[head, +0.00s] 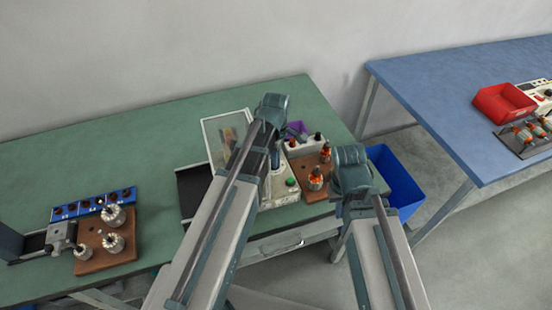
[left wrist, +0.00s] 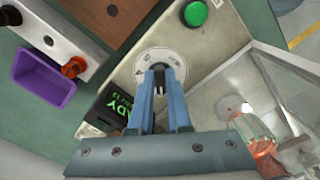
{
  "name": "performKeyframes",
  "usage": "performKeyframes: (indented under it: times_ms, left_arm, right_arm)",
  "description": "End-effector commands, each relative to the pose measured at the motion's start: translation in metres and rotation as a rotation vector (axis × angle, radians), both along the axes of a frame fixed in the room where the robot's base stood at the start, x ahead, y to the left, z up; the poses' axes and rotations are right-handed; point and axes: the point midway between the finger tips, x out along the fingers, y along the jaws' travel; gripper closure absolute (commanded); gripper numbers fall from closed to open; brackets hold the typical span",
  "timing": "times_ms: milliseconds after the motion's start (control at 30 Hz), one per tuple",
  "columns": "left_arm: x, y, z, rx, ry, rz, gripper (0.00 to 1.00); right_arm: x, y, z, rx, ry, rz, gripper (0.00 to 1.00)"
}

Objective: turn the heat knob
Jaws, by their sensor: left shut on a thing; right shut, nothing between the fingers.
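The winding machine (head: 279,192) stands on the green table in the head view, partly hidden behind my left arm. In the left wrist view, its pale panel (left wrist: 186,46) carries a round light dial plate (left wrist: 160,62), a green button (left wrist: 195,14) and a dark display with green letters (left wrist: 112,105). My left gripper (left wrist: 160,82) is over the dial plate, its fingers shut on the heat knob, which they mostly hide.
A clear-fronted box (head: 222,135) stands beside the machine. A brown board with orange-and-black parts (head: 316,178) is at its right. A purple bin (left wrist: 42,80) is close by. A blue bin (head: 397,184) is past the table's right edge. Armatures on a board (head: 113,240) are far left.

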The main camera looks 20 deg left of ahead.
Motion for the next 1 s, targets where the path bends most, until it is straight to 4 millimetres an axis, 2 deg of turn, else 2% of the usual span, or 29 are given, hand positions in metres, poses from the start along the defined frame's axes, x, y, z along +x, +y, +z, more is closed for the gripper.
performKeyframes:
  times_ms: [67, 100, 233, 667, 867, 1000]
  left_arm:
    - [0.000, 0.000, 0.000, -0.001, 0.000, 0.000, 1.00]
    - [0.000, 0.000, 0.000, -0.001, 0.000, 0.001, 0.78]
    - [0.000, 0.000, 0.000, -0.001, 0.000, 0.001, 0.55]
    - [0.000, 0.000, 0.004, 0.000, 0.000, 0.001, 0.54]
    - [0.000, 0.000, 0.019, 0.000, 0.000, 0.001, 0.54]
    - [0.000, 0.000, 0.037, 0.000, 0.000, 0.001, 0.54]
  right_arm:
    - [0.000, 0.000, 0.000, 0.000, 0.000, 0.000, 1.00]
    - [0.000, 0.000, 0.000, 0.000, 0.000, 0.000, 1.00]
    - [0.000, 0.000, 0.000, 0.000, 0.000, 0.000, 1.00]
    - [0.000, 0.000, 0.004, 0.000, 0.000, 0.000, 1.00]
    - [0.000, 0.000, 0.019, 0.000, 0.000, 0.000, 1.00]
    - [0.000, 0.000, 0.037, 0.000, 0.000, 0.000, 1.00]
